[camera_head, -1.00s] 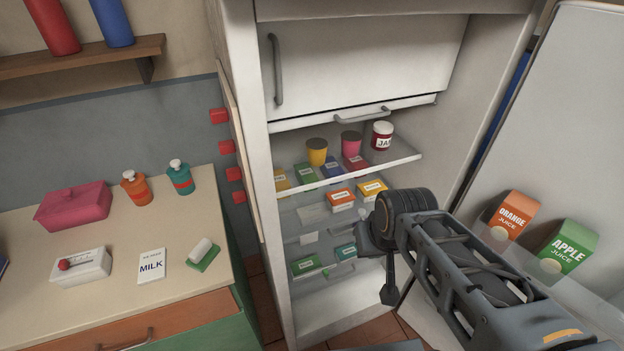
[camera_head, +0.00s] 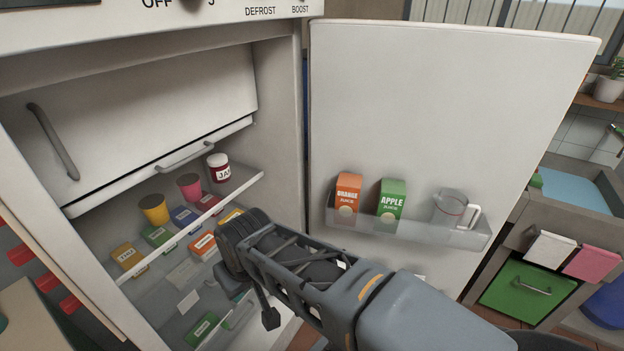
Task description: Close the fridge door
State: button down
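The fridge door (camera_head: 440,110) stands wide open on the right, its inner side facing me. Its shelf (camera_head: 400,232) holds an orange juice carton (camera_head: 347,195), an apple juice carton (camera_head: 391,203) and a clear jug (camera_head: 452,208). The fridge body (camera_head: 275,120) is on the left with its inside exposed. My gripper (camera_head: 255,312) is at the lower middle, in front of the fridge opening and left of the door. It looks apart from the door. Its fingers are small and partly hidden by the arm, so their opening cannot be told.
Inside the fridge, a jam jar (camera_head: 218,168), a pink tub (camera_head: 189,186) and a yellow tub (camera_head: 154,208) stand on the upper shelf, with several small boxes lower down. A sink (camera_head: 575,190) and a green cabinet (camera_head: 527,291) lie right of the door.

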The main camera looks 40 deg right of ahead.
aim_at(474, 111)
jog(key=u, duration=2.05)
jog(key=k, duration=2.8)
jog(key=z, duration=1.75)
